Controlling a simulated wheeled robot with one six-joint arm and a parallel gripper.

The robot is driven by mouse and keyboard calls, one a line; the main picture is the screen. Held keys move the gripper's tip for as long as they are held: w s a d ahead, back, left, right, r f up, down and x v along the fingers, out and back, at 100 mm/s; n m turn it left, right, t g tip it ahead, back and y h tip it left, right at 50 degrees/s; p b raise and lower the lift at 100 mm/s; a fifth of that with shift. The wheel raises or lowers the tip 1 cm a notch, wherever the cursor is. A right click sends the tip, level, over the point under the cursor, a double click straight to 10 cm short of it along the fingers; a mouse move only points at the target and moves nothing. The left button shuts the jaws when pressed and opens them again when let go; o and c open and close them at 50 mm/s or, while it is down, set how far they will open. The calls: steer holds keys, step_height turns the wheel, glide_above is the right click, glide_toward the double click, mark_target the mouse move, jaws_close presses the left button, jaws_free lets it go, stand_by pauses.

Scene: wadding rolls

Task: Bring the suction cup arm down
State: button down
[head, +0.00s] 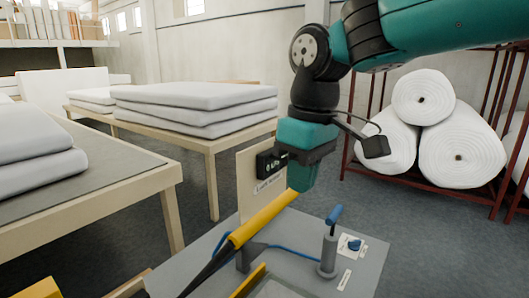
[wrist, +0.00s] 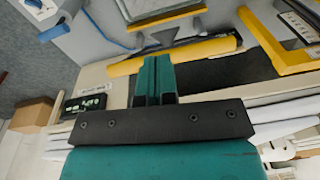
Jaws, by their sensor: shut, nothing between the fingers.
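A long arm with a yellow grip and a black lower part (head: 262,220) slants up to the right above the grey bench top; I take it for the suction cup arm. It also shows in the wrist view, the yellow grip (wrist: 205,52) crossing just beyond my fingertips. No suction cup can be made out. My gripper (head: 301,184) is shut and empty, pointing down at the upper end of the yellow grip. In the wrist view its teal fingers (wrist: 154,68) are together. I cannot tell whether they touch the grip.
The grey bench top (head: 362,252) carries a grey post with a blue handle (head: 330,240), a blue knob (head: 354,245) and a yellow frame (wrist: 275,62). A panel with a small display (head: 271,163) stands behind. Stacked pads (head: 195,110) lie left; white rolls (head: 462,155) fill a red rack right.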

steer(key=w+a+r+h+p, duration=0.1)
steer(key=w+a+r+p, duration=0.3)
steer(key=a+r, duration=0.3)
steer(key=shift+w+a+r+n, duration=0.3)
steer(key=shift+w+r+n, duration=0.1)
steer(key=shift+w+r, duration=0.4)
steer(key=shift+f, duration=0.1)
step_height(320, 180, down, 13)
steer(key=s+d+p, duration=0.1)
steer(key=d+p, duration=0.1)
steer(key=p, duration=0.2)
steer(key=shift+s, duration=0.3)
